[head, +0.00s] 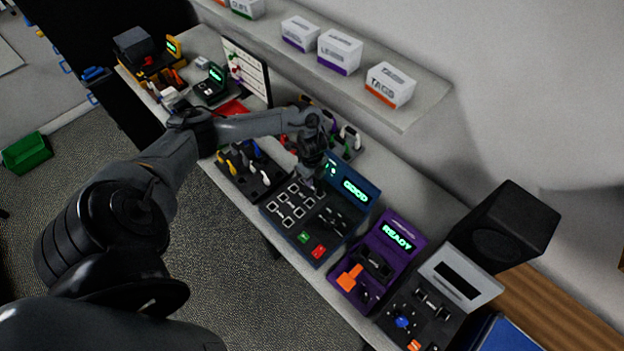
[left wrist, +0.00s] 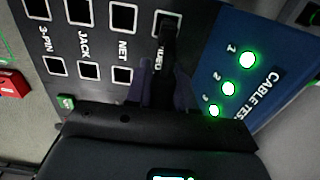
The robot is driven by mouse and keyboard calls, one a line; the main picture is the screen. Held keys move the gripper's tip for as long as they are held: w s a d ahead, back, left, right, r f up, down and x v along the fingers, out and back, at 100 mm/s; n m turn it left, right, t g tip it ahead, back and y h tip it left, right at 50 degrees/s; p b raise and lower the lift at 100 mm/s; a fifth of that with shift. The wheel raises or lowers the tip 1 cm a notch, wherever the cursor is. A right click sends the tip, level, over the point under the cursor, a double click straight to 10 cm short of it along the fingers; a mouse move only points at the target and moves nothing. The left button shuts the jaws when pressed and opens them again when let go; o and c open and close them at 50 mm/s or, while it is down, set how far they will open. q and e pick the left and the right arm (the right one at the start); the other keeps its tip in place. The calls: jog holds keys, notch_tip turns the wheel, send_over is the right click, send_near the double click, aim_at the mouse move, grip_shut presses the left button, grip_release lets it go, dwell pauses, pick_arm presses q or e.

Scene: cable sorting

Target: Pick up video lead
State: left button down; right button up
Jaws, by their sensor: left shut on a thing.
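My left gripper (head: 312,180) is over the cable tester (head: 283,232), at the upper part of its socket panel. In the left wrist view the two fingers (left wrist: 165,92) are shut on the dark plug of the video lead (left wrist: 168,45). The plug is at the socket marked VIDEO and appears to be in it; its lower part is hidden between the fingers. The tester's display reads GOOD, and its lights 1, 2 and 3 glow green. My right gripper is not in view.
A rack of plugs (head: 236,181) stands left of the tester, with another rack (head: 351,140) behind. A purple READY device (head: 400,228) stands to the right. A shelf with label boxes (head: 390,85) overhangs the back of the bench. Other sockets (left wrist: 122,75) line the panel.

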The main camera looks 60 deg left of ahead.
pick_arm(q)
jog(key=shift+r, duration=0.45)
notch_tip(320, 180, up, 3)
jog(key=shift+f, duration=0.15)
jog(key=w+d+r+p, duration=0.3)
jog(key=d+r+p, duration=0.4)
jog(key=d+r, duration=0.2)
jog(key=shift+w+d+r, duration=0.2)
jog(key=shift+d+r, duration=0.15)
jog(key=shift+d, duration=0.75)
